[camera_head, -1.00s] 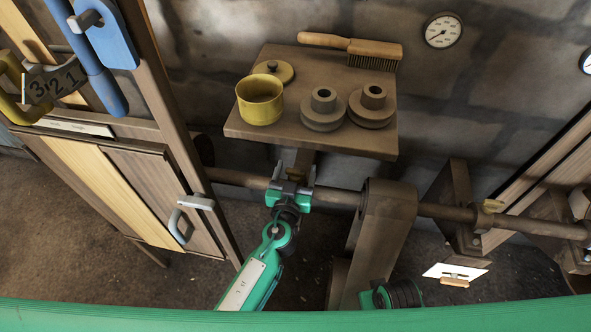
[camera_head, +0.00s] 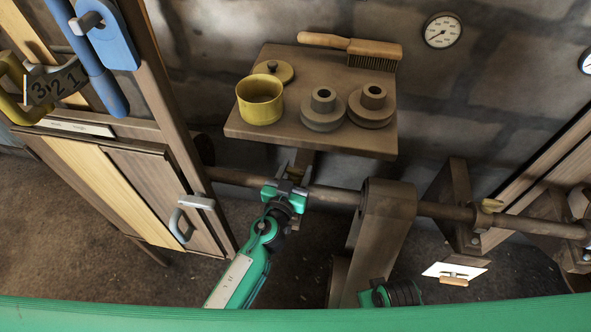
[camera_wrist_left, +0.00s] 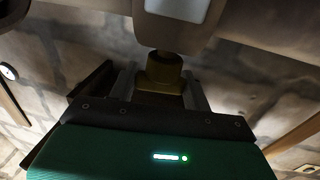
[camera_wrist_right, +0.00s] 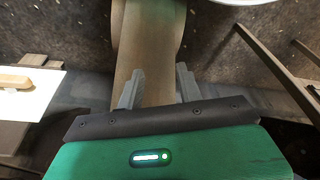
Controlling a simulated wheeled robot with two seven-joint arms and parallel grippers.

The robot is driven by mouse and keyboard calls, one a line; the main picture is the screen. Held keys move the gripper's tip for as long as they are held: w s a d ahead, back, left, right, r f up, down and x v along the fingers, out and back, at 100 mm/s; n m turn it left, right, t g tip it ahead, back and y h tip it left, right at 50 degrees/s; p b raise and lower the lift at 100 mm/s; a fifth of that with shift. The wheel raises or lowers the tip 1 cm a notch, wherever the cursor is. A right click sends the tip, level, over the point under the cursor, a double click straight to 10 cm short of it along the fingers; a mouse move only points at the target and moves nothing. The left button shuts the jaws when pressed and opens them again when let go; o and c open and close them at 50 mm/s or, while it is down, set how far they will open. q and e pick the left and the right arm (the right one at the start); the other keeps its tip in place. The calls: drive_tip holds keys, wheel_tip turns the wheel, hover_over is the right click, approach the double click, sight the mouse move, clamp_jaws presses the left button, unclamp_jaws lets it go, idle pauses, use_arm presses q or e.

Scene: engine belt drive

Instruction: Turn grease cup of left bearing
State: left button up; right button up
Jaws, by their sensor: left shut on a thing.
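The brass grease cup (camera_wrist_left: 160,75) of the left bearing sits between the two fingers of my left gripper in the left wrist view. The left gripper (camera_head: 290,180) is shut on it at the shaft (camera_head: 335,197), below the shelf; in the head view the gripper mostly hides the cup. My right gripper (camera_wrist_right: 157,88) is open and empty in the right wrist view, with the wide belt (camera_wrist_right: 148,45) beyond its fingers. In the head view only part of my right arm shows at the bottom, left of the trowel.
A wooden shelf (camera_head: 240,128) above holds a yellow pot (camera_head: 260,100), its lid, two grey flanged parts and a brush (camera_head: 350,47). The belt (camera_head: 385,235) runs down right of the left gripper. A cabinet (camera_head: 115,190) stands left. Another brass cup (camera_head: 491,205) is on the right bearing.

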sight(293, 174)
use_arm(q)
drive_tip(key=m+g+h+p, duration=0.3)
drive_tip(key=m+h+p, duration=0.1)
drive_tip(key=h, duration=0.1)
drive_tip(key=shift+r, duration=0.1)
drive_tip(key=shift+m+g+h, duration=0.3)
drive_tip(key=shift+g+h, duration=0.1)
drive_tip(key=shift+h, duration=0.1)
use_arm(e)
drive_tip(key=s+f, duration=0.2)
drive_tip(key=f, duration=0.4)
drive_tip(key=s+d+f, duration=0.1)
drive_tip(key=f, duration=0.5)
drive_tip(key=shift+s+d+f+g, duration=0.25)
drive_tip(key=shift+s+f+g, duration=0.05)
drive_tip(key=shift+s+f, duration=0.1)
use_arm(q)
drive_tip(key=o, duration=1)
drive_tip(key=v, duration=0.6)
drive_tip(key=shift+s+a, duration=0.25)
drive_tip(key=shift+s, duration=0.05)
drive_tip(key=shift+s+a, duration=0.25)
use_arm(e)
drive_tip(key=shift+w+r, duration=0.2)
drive_tip(key=shift+r, duration=0.1)
